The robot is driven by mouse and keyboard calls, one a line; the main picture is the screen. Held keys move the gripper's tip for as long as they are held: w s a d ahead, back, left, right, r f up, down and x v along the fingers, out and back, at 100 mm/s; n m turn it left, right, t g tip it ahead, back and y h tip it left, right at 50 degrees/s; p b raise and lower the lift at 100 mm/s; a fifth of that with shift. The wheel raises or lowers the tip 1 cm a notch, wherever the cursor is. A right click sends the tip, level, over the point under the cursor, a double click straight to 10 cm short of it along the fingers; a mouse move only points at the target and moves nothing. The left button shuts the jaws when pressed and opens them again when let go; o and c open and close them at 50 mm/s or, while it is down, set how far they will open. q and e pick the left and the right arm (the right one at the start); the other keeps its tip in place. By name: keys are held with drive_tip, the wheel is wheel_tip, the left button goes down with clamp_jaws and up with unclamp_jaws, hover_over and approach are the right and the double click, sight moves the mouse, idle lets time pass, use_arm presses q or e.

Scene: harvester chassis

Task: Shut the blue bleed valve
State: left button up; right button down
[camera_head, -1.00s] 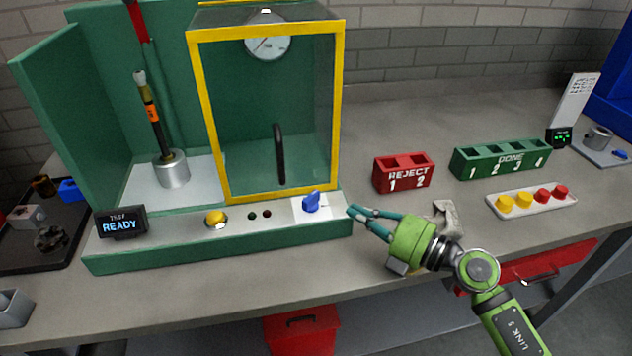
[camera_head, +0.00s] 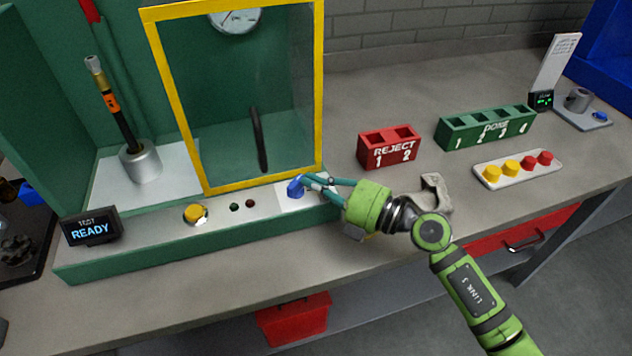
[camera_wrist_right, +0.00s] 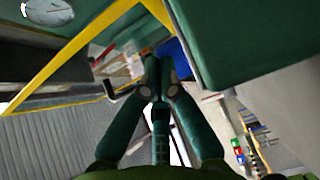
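The blue bleed valve (camera_head: 296,186) is a small blue knob on a white plate at the right end of the green front panel. My right gripper (camera_head: 311,182) reaches it from the right, with its fingertips right beside or against the knob; I cannot tell if they touch. In the right wrist view, the fingers (camera_wrist_right: 157,72) run together at their tips with no clear gap, and I see no knob between them. A blue patch (camera_wrist_right: 179,53) shows just right of the tips; I cannot tell what it is. My left gripper is not in view.
A yellow-framed clear guard (camera_head: 322,95) stands just behind the panel. A yellow button (camera_head: 195,213) and a READY display (camera_head: 90,228) lie left of the valve. A red REJECT rack (camera_head: 388,157) and a grey bracket-like part (camera_head: 438,190) are to the right.

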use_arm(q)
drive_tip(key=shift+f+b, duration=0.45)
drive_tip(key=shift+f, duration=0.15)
use_arm(e)
drive_tip(key=shift+w+f+n+g, duration=0.1)
drive_tip(key=shift+w+n+g, duration=0.1)
drive_tip(key=shift+n+g, duration=0.15)
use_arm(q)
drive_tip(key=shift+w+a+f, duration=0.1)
